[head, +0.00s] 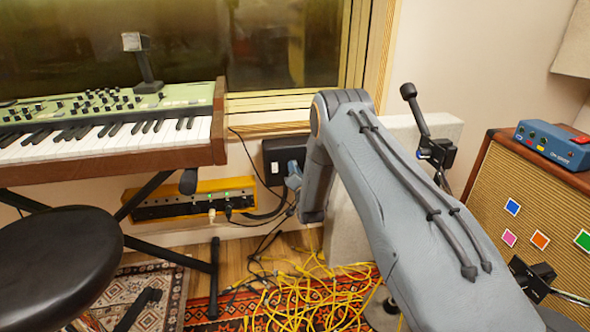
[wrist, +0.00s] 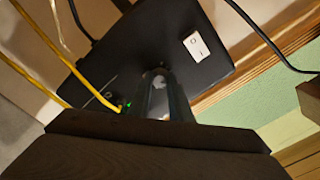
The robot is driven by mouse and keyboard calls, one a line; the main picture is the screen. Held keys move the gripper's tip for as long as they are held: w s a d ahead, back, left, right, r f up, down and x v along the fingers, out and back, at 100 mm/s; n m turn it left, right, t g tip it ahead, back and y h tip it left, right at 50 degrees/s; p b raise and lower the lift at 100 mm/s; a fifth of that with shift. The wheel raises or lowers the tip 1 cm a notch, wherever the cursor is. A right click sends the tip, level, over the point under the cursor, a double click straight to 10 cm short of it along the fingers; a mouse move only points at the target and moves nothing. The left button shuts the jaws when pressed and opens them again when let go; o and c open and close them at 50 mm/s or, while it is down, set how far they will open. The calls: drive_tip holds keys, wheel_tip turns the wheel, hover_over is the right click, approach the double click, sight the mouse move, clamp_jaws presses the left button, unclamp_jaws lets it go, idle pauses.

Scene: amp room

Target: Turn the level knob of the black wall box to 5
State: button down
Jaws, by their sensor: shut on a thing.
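The black wall box (head: 270,152) is mounted on the wall below the window, right of the keyboard. In the wrist view its black face (wrist: 140,45) fills the upper middle, with a white rocker switch (wrist: 197,45) and a small green light (wrist: 127,104). My gripper (wrist: 163,82) is at the box's face, its fingers closed on the level knob. The fingers hide most of the knob, and its pointer and scale cannot be read. In the head view my gripper (head: 294,174) is at the right part of the box, partly behind my arm.
A yellow power strip (head: 170,192) with plugs is left of the box. Yellow and black cables (head: 310,295) lie on the floor below. A keyboard (head: 110,140) on a stand and a black stool (head: 60,255) are at left, an amp (head: 520,195) at right.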

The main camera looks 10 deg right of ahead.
drive_tip(key=shift+m+p, duration=0.7)
drive_tip(key=shift+m, duration=3.3)
drive_tip(key=shift+d, duration=0.1)
drive_tip(key=c, duration=1.6)
unclamp_jaws()
drive_tip(key=shift+s, duration=0.15)
drive_tip(key=s+p, duration=0.2)
drive_tip(key=s, duration=0.5)
drive_tip(key=shift+s, duration=0.3)
